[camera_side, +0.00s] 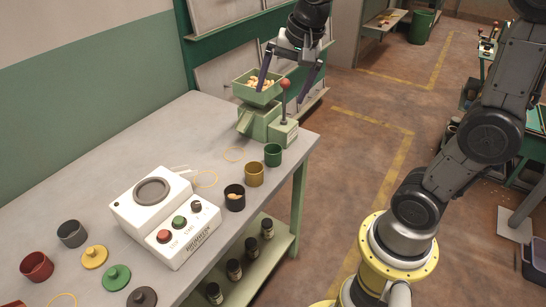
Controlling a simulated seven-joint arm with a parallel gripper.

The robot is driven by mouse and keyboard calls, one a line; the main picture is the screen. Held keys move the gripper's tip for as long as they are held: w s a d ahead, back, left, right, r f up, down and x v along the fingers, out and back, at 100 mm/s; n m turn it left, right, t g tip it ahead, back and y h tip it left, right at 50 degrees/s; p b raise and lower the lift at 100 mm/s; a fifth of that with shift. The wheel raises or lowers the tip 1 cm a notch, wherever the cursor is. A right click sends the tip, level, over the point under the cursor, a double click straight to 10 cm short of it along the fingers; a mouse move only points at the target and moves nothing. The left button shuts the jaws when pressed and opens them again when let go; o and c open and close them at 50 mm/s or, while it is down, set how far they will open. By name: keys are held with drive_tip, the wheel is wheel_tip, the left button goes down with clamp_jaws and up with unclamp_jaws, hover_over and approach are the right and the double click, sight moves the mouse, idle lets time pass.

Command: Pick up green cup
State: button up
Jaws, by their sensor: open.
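The green cup (273,155) stands upright near the right edge of the grey table, just in front of the hopper's lever box. My gripper (283,82) is high above the far end of the table, over the green hopper (258,95) and its lever. Its dark fingers are spread apart with nothing held between them. The gripper is above and behind the green cup and does not touch it. From this angle I cannot tell whether a finger touches the hopper.
The hopper holds nuts, and a red-knobbed lever (286,86) stands beside it. A yellow cup (254,174) and a black cup (235,197) stand close to the green cup. A white button machine (165,215), lids, and grey (72,233) and red (37,267) cups lie nearer.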

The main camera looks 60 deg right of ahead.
drive_tip(key=w+d+f+m+g, duration=0.1)
drive_tip(key=w+d+f+m, duration=0.25)
drive_tip(key=w+f, duration=0.2)
drive_tip(key=g, duration=0.3)
approach(273, 149)
drive_tip(key=s+a+f, duration=0.2)
drive_tip(key=shift+m, duration=0.25)
drive_tip(key=shift+w+d+f, duration=0.1)
drive_tip(key=shift+w+f, duration=0.1)
drive_tip(key=shift+f, duration=1.35)
drive_tip(key=shift+w+d+f, duration=0.1)
drive_tip(key=shift+w+f, duration=0.05)
drive_tip(key=shift+f, duration=1.4)
drive_tip(key=shift+c, duration=0.2)
drive_tip(key=c, duration=1.5)
drive_tip(key=shift+o, duration=0.2)
drive_tip(key=shift+r, duration=0.1)
